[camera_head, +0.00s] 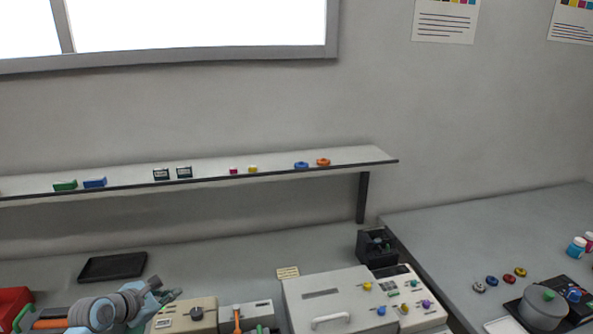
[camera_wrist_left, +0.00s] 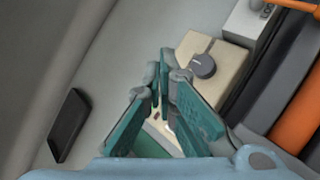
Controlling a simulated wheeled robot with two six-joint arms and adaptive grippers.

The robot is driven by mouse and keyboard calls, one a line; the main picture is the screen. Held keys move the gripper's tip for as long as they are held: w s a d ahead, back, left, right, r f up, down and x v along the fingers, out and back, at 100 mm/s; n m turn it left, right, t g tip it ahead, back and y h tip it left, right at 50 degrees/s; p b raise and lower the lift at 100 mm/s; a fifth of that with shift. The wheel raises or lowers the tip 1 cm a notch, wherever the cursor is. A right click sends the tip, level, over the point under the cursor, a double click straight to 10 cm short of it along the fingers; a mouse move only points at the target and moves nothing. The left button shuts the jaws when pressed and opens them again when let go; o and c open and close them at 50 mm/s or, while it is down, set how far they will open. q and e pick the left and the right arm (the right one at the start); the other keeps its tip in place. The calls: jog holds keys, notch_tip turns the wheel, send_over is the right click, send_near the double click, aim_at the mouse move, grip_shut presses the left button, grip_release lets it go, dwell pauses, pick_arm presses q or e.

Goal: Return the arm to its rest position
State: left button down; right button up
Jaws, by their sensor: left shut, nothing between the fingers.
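My left arm (camera_head: 105,311) comes in at the bottom left of the head view. Its left gripper (camera_head: 170,294) is above the bench, close to the beige box with a dark round knob (camera_head: 184,315). In the left wrist view the teal fingers of the left gripper (camera_wrist_left: 166,72) come together at their tips with nothing held between them. The beige box (camera_wrist_left: 215,65) lies just beyond and to the right of the fingertips there. My right gripper does not show in either view.
A black tray (camera_head: 113,266) lies on the bench behind the arm. A red bin (camera_head: 14,305) stands at the far left. A large grey machine (camera_head: 327,300) stands right of the beige box. A wall shelf (camera_head: 215,175) with small items runs above. Bench behind is mostly clear.

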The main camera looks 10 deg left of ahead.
pick_arm(q)
jog(key=s+d+r+n+t+h, duration=0.1)
jog(key=d+r+n+t+h, duration=0.2)
jog(key=d+r+n+t, duration=0.55)
jog(key=s+a+r+n+t+y, duration=0.25)
jog(key=s+r+n+y, duration=0.2)
jog(key=n+y, duration=0.65)
jog(key=s+a+f+n+g, duration=0.3)
jog(key=s+f+n+g, duration=0.8)
jog(key=s+f+n, duration=0.75)
jog(key=s+d+f+n+g+h, duration=0.5)
jog(key=s+d+f+n+g, duration=0.15)
jog(key=s+d, duration=0.45)
jog(key=s+a+f+g, duration=0.1)
jog(key=s+f, duration=0.1)
jog(key=f, duration=0.8)
jog(key=s+a+f+g, duration=0.1)
jog(key=s+f, duration=0.1)
jog(key=f, duration=0.9)
jog(key=s+f, duration=0.9)
jog(key=s, duration=0.3)
jog(key=shift+a+g, duration=0.3)
jog(key=shift+g, duration=0.05)
